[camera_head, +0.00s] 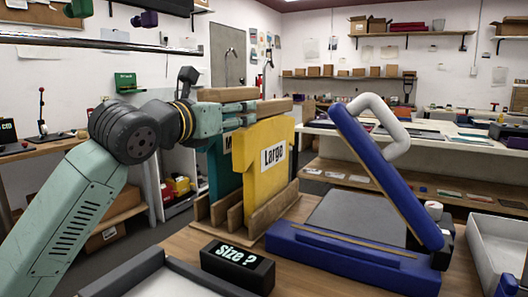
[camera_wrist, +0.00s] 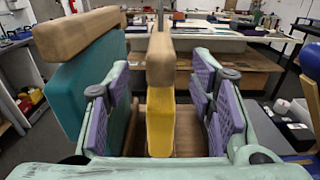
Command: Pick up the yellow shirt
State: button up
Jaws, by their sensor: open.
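The yellow shirt (camera_head: 263,172) bears a white "Large" label and stands upright in a wooden rack (camera_head: 268,213), with a wooden bar along its top. In the wrist view the yellow shirt (camera_wrist: 160,131) shows edge-on between the purple finger pads of my gripper (camera_wrist: 160,112). The gripper is open, with a gap on either side of the shirt. In the head view my gripper (camera_head: 238,115) is at the upper left edge of the shirt, and its fingers are partly hidden.
A teal shirt (camera_wrist: 88,88) stands beside the yellow one, close to my left finger. A blue press (camera_head: 350,250) with a raised lid is on the right. A black "Size ?" sign (camera_head: 237,266) stands in front of the rack.

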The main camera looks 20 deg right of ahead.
jog(key=p+x, duration=0.3)
jog(key=x, duration=0.4)
jog(key=shift+w+d, duration=0.1)
jog(key=shift+d, duration=0.1)
jog(key=shift+w+d, duration=0.3)
jog(key=shift+w, duration=0.05)
grip_shut()
dwell(0.4)
